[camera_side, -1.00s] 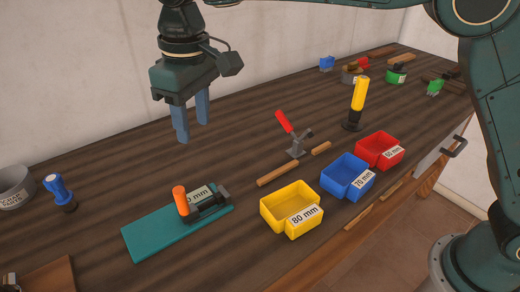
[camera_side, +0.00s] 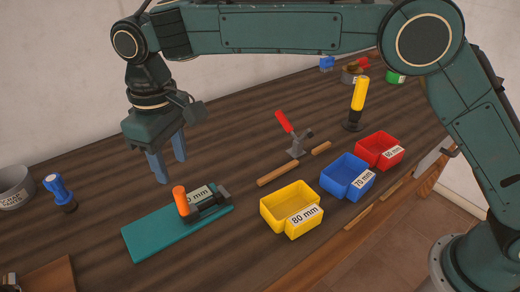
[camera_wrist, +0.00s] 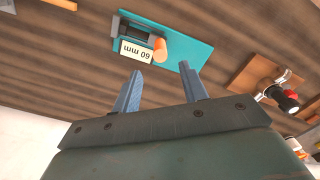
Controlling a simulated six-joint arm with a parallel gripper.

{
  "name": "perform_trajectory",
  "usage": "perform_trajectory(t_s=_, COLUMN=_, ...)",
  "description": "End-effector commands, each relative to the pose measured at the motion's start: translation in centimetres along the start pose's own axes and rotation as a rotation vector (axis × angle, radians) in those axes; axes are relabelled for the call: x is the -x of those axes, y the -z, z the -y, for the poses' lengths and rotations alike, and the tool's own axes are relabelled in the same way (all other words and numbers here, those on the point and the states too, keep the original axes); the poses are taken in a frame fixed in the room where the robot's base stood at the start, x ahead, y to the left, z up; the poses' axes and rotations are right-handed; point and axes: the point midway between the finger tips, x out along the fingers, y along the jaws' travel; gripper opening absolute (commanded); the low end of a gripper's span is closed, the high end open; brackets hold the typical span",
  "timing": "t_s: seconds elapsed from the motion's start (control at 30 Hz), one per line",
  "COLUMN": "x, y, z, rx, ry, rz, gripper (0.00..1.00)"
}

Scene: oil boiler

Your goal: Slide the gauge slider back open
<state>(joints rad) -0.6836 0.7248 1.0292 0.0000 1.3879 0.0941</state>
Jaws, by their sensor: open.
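The gauge lies on a teal base plate (camera_side: 146,238) on the workbench, with a dark slider mechanism (camera_side: 209,208) and an upright orange handle (camera_side: 181,201). In the wrist view the teal plate (camera_wrist: 200,42) shows with the orange handle (camera_wrist: 160,48) and a label (camera_wrist: 136,52) reading 60 mm. My gripper (camera_side: 172,170) is open and empty. It hangs above and behind the gauge, apart from the orange handle. In the wrist view the handle appears beyond and between my gripper's fingertips (camera_wrist: 161,72).
Yellow (camera_side: 291,208), blue (camera_side: 347,176) and red (camera_side: 379,151) bins stand to the right.

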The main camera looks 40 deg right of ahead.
Motion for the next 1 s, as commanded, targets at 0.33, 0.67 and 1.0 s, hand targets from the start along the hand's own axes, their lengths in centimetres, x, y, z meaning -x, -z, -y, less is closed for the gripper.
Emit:
perform_trajectory(t_s=0.33, x=-5.3, y=0.0, z=0.0, rx=0.000, ry=0.000, rz=0.003, gripper=0.43)
perform_trajectory(t_s=0.67, x=-9.8, y=-0.1, z=0.0, rx=0.000, ry=0.000, rz=0.002, gripper=0.43)
perform_trajectory(t_s=1.0, x=-11.3, y=0.0, z=0.0, rx=0.000, ry=0.000, rz=-0.001, gripper=0.43)
